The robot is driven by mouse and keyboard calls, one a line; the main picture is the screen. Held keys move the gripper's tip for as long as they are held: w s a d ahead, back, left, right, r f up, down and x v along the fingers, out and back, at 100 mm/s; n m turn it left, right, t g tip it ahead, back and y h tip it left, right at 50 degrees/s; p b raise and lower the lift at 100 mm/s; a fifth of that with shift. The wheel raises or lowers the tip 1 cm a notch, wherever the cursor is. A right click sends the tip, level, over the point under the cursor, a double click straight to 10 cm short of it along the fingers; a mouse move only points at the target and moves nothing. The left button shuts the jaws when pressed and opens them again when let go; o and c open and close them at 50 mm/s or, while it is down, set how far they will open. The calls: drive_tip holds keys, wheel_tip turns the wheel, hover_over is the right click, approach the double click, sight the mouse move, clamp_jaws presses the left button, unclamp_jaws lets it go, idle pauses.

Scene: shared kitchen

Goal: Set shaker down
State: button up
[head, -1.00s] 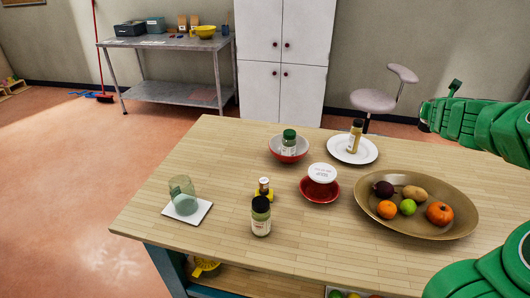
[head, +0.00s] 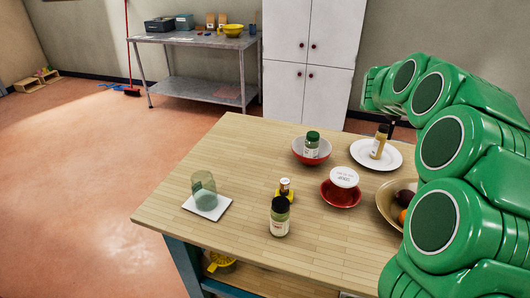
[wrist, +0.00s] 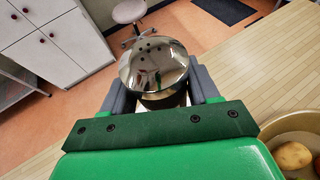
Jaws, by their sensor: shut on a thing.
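In the wrist view, my gripper (wrist: 160,92) is shut on the shaker (wrist: 154,66), which has a shiny domed metal top with small dark holes. The fingers press on either side of it. Its lower part is mostly hidden by the top and my gripper, so I cannot tell whether it touches anything below.
A fruit bowl (wrist: 268,135) is at wrist-view lower right.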

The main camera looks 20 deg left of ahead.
drive_tip(key=s+a+m+g+h, duration=0.1)
drive_tip(key=s+a, duration=0.6)
drive_tip(key=a, duration=0.5)
drive_tip(key=s+a+f+m+g+h, duration=0.15)
drive_tip(key=s+a, duration=0.45)
drive_tip(key=a, duration=0.6)
drive_tip(key=s+a+m+h, duration=0.1)
drive_tip(key=s+a, duration=0.6)
drive_tip(key=a, duration=0.6)
drive_tip(key=w+a+f, duration=0.3)
drive_tip(key=w+f, duration=0.3)
drive_tip(key=f, duration=0.1)
drive_tip(key=w+a+f, duration=0.3)
drive_tip(key=w+f, duration=0.2)
drive_tip(key=f, duration=0.2)
drive_tip(key=shift+w, duration=0.4)
drive_tip(key=shift+a+f, duration=0.1)
drive_tip(key=shift+f, duration=0.05)
drive_tip(key=shift+w+a+f, duration=0.1)
drive_tip(key=shift+w+f, duration=0.1)
drive_tip(key=shift+f, duration=1.45)
